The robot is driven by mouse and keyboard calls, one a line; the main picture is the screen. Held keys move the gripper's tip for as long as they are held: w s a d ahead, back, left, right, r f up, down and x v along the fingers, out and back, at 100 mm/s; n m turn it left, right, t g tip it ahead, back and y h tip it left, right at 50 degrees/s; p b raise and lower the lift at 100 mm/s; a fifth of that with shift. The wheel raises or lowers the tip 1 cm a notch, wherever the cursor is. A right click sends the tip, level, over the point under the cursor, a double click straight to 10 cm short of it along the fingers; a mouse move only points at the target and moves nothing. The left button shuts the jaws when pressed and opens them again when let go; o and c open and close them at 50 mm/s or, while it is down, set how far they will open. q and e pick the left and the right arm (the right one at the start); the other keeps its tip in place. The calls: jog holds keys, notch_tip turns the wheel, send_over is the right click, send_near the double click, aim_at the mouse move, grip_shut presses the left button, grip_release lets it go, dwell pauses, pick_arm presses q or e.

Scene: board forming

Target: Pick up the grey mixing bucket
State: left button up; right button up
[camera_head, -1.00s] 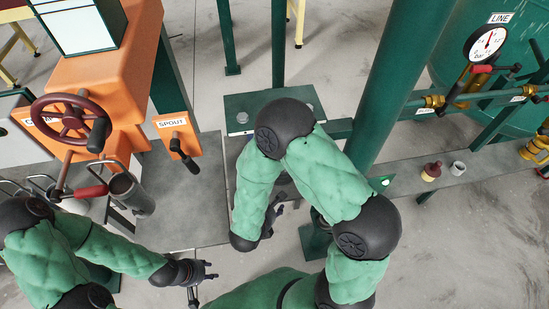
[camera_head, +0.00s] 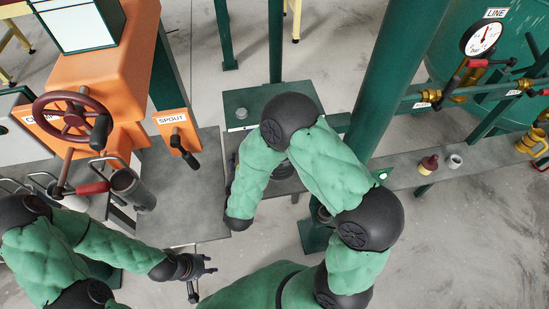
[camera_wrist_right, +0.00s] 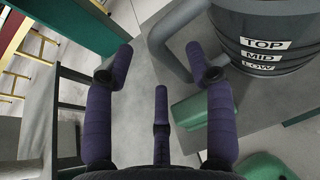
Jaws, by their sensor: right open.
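The grey mixing bucket (camera_wrist_right: 268,35) is at the upper right of the wrist view, with TOP, MID and LOW labels on its side. Its grey loop handle (camera_wrist_right: 158,40) reaches towards my right gripper (camera_wrist_right: 160,60), which is open. One finger overlaps the handle loop; I cannot tell whether they touch. In the head view the bucket (camera_head: 284,170) is mostly hidden behind my right arm. My right gripper there (camera_head: 232,166) is largely hidden by the forearm. My left gripper (camera_head: 208,265) is open and empty at the lower left, away from the bucket.
An orange machine (camera_head: 115,60) with a handwheel (camera_head: 72,116) and a SPOUT lever (camera_head: 183,148) stands at the left. A metal cylinder (camera_head: 132,188) hangs beside it. A thick green post (camera_head: 395,85) rises right of my right arm. A grey bench (camera_head: 480,170) lies beyond.

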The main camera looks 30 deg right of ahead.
jog(key=x, duration=0.4)
jog(key=shift+w, duration=0.2)
grip_shut()
jog(key=shift+r, duration=0.1)
